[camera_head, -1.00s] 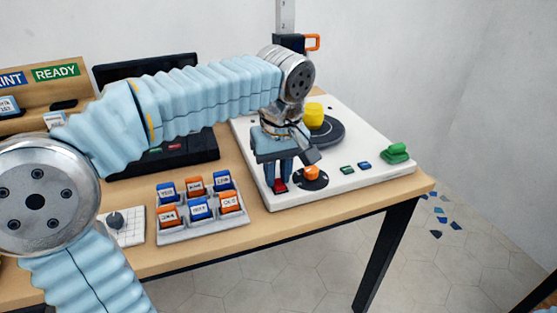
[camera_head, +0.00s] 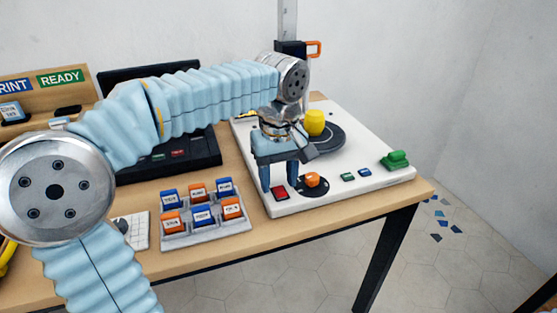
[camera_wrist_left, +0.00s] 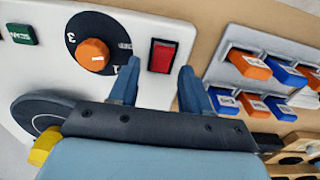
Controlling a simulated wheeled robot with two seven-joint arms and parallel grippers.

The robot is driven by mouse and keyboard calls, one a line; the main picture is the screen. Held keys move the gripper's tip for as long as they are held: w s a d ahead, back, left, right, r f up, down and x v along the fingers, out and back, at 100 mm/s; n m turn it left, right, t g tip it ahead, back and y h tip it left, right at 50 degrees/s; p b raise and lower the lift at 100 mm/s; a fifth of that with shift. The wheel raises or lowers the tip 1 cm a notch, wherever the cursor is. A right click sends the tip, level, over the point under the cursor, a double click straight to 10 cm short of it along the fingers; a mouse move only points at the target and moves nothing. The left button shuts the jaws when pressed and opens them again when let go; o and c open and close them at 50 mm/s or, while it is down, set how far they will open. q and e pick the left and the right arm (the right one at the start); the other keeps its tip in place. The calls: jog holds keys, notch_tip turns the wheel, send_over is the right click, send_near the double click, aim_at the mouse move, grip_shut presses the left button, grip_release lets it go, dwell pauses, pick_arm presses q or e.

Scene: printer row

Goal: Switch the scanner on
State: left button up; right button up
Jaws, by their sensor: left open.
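The scanner is a white flat unit (camera_head: 360,185) at the right end of the wooden table. A red rocker switch (camera_head: 280,194) sits at its front left corner, and it also shows in the wrist view (camera_wrist_left: 162,55). An orange dial (camera_head: 312,180) on a black disc is just right of the switch. My left gripper (camera_head: 280,184) points down over the switch, open and empty. In the wrist view its two fingertips (camera_wrist_left: 159,68) stand on either side of the switch. I cannot tell how high above the panel they are. My right gripper is not in view.
A yellow knob (camera_head: 314,122) on a dark round plate stands behind the gripper. A grey tray (camera_head: 208,235) of blue and orange blocks sits to the left.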

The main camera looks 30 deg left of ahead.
aim_at(279, 189)
pick_arm(q)
notch_tip(279, 189, up, 13)
jog(key=p, duration=0.1)
jog(key=shift+s+d+r, duration=0.15)
jog(key=shift+r, duration=0.05)
dwell(0.5)
